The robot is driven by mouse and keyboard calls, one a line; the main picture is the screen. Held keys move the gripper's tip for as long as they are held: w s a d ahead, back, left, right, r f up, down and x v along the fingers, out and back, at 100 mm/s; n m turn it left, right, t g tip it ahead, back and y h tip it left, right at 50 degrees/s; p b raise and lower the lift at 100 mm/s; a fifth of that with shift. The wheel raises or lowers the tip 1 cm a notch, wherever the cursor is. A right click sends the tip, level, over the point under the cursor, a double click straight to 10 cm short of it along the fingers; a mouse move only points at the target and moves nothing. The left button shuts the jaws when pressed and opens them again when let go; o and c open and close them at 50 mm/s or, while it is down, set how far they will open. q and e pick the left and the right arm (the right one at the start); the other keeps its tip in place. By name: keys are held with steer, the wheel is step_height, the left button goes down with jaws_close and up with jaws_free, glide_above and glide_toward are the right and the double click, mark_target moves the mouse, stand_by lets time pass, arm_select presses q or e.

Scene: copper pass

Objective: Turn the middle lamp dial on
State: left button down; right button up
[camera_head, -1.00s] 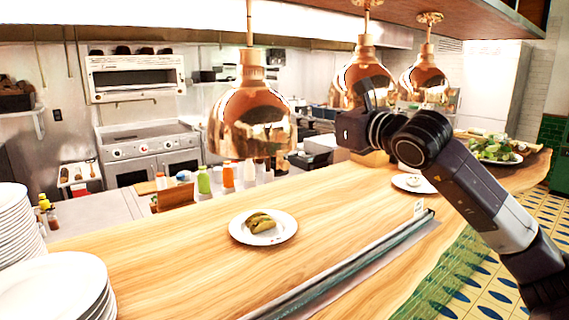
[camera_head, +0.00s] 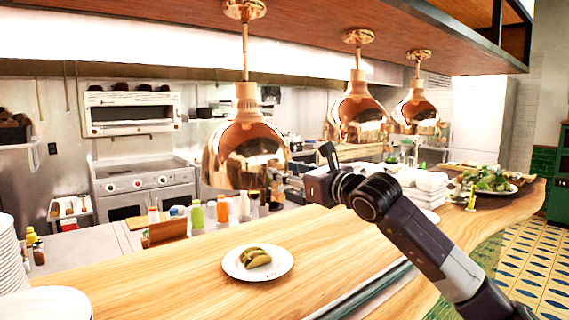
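Three copper lamps hang in a row over the wooden counter: a near left lamp (camera_head: 245,148), the middle lamp (camera_head: 358,112) and a far right lamp (camera_head: 417,110). I cannot make out a dial on the middle lamp at this size. My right gripper (camera_head: 327,157) shows in the head view below and slightly left of the middle lamp's shade, apart from it in the picture. One dark finger points up; whether the gripper is open or shut cannot be told. My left gripper is out of view.
A plate with food (camera_head: 257,263) sits on the wooden counter (camera_head: 190,275). Stacked plates (camera_head: 45,303) stand at the lower left. A salad platter (camera_head: 490,184) and white stacked containers (camera_head: 425,188) are at the right. A wooden shelf (camera_head: 330,30) overhangs the lamps.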

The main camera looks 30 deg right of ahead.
steer(key=shift+w, duration=0.45)
steer(key=shift+c, duration=0.3)
jaws_close()
steer(key=shift+f, duration=0.1)
steer(key=n+b, duration=0.3)
steer(key=n, duration=1.5)
steer(key=shift+f+y, duration=0.1)
steer(key=shift+y, duration=0.2)
steer(key=shift+n, duration=0.3)
